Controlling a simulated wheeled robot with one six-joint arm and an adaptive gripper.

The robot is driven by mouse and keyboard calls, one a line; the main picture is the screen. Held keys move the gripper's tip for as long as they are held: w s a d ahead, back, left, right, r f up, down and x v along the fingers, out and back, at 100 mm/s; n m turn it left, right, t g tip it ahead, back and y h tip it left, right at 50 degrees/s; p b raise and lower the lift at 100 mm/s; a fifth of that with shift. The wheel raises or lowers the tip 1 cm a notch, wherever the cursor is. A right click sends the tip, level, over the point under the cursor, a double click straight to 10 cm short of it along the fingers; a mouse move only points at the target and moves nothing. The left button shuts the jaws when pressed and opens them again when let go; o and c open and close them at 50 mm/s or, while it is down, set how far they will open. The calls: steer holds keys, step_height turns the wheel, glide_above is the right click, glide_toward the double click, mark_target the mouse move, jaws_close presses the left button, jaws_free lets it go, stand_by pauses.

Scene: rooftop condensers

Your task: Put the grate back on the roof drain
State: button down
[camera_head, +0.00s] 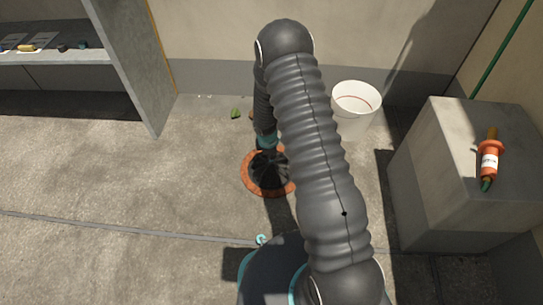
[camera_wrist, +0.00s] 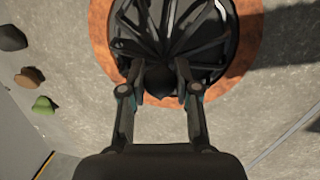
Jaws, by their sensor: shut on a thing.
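The grate (camera_wrist: 162,75) is a black dome of curved ribs. In the wrist view my gripper (camera_wrist: 158,92) is shut on its central hub. The roof drain (camera_wrist: 248,35) shows as an orange ring around and below the grate. In the head view the grate (camera_head: 270,168) appears within the orange drain ring (camera_head: 250,180), partly behind my arm. I cannot tell whether the grate rests in the drain or hangs just above it. My gripper in the head view is mostly hidden by my arm.
A white bucket (camera_head: 356,108) stands right of the drain. A concrete block (camera_head: 430,165) at right bears an orange tube (camera_head: 490,158). A shelf (camera_head: 60,57) holds small items at left. The floor at left is clear.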

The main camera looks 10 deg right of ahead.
steer(key=c, duration=0.8)
jaws_free()
steer(key=shift+c, duration=0.2)
step_height(320, 180, up, 12)
steer(key=s+a+p, duration=0.1)
steer(key=p, duration=0.3)
step_height(320, 180, up, 13)
steer(key=m+t, duration=0.1)
steer(key=m, duration=0.2)
glide_above(269, 166)
steer(key=s+d, duration=0.1)
steer(key=s, duration=0.1)
steer(key=s+d+r+m+t, duration=0.1)
steer(key=s+r+m, duration=0.35)
steer(key=r, duration=0.75)
steer(key=s+r+m+t, duration=0.1)
steer(key=s+r+m, duration=0.3)
steer(key=s+r, duration=0.3)
steer(key=s+r+m+t+y, duration=0.1)
steer(key=s+r+m, duration=0.3)
steer(key=s, duration=1.1)
step_height(269, 166, up, 3)
steer(key=shift+s+a+r, duration=0.1)
steer(key=shift+s+a, duration=0.25)
steer(key=shift+m, duration=0.25)
